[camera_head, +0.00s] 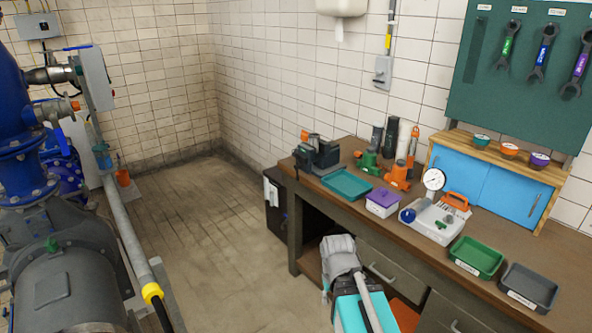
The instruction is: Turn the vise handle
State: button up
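A dark grey bench vise (324,153) stands at the far left end of the wooden workbench (547,254). It is small in the camera_head view. A dark part juts from its left side over the bench end. I cannot tell clearly which part is the handle or at what angle it sits. I do not make out my gripper in this view, so its fingers and their distance from the vise are not shown.
Blue pipework (18,120) fills the left. Tiled floor (205,225) between is clear.

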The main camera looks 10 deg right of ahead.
aim_at(297, 165)
jog(key=k, duration=0.65)
jog(key=u, duration=0.4)
jog(key=i, duration=1.55)
jog(key=z, duration=0.55)
